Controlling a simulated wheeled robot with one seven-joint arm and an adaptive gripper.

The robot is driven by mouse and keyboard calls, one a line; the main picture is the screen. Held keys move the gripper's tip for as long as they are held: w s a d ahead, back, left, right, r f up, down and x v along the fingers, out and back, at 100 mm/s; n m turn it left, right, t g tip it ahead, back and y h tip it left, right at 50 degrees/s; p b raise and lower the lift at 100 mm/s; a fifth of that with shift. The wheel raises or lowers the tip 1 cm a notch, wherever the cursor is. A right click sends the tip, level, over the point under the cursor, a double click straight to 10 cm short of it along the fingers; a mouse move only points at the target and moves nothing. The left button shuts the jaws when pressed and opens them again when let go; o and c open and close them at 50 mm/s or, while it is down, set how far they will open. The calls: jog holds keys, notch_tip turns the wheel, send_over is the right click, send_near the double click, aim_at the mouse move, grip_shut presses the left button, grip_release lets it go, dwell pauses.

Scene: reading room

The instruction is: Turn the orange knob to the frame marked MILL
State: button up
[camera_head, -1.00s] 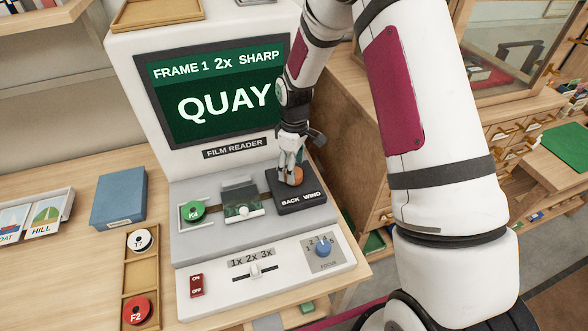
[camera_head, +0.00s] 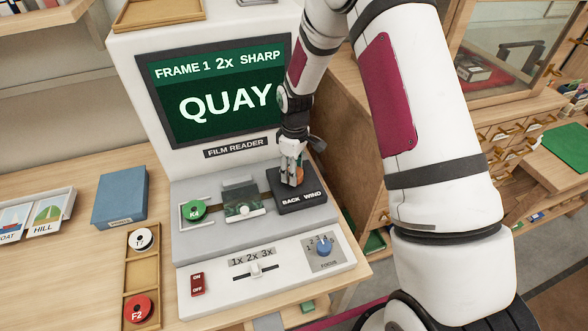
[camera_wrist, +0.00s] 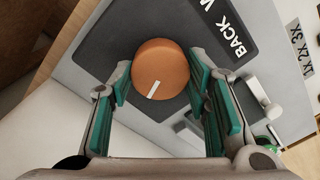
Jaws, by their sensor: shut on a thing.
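The orange knob (camera_wrist: 160,66) sits on the dark BACK/WIND panel (camera_head: 314,201) of the film reader. In the wrist view it is round, with a white mark pointing to its lower edge. My gripper (camera_wrist: 160,92) is over it, with a green-padded finger on each side, shut on the knob. In the head view the gripper (camera_head: 292,180) points down and hides most of the knob. The reader's screen (camera_head: 222,92) shows "FRAME 1 2x SHARP" and the word QUAY.
A green K4 spool (camera_head: 193,210) sits left of the film gate (camera_head: 242,202). The 1x/2x/3x slider (camera_head: 256,270), blue focus knob (camera_head: 323,248) and red switch (camera_head: 197,284) are on the front panel. A blue box (camera_head: 120,196) and spool tray (camera_head: 142,272) stand to the left.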

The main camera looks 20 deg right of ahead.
jog(key=m, duration=0.3)
jog(key=shift+m+b, duration=0.3)
jog(key=shift+b, duration=0.05)
jog(key=shift+m+b, duration=0.3)
jog(key=shift+m, duration=1.7)
jog(key=o, duration=1.2)
jog(key=shift+c, duration=0.2)
notch_tip(320, 180, up, 12)
jog(key=shift+d, duration=0.15)
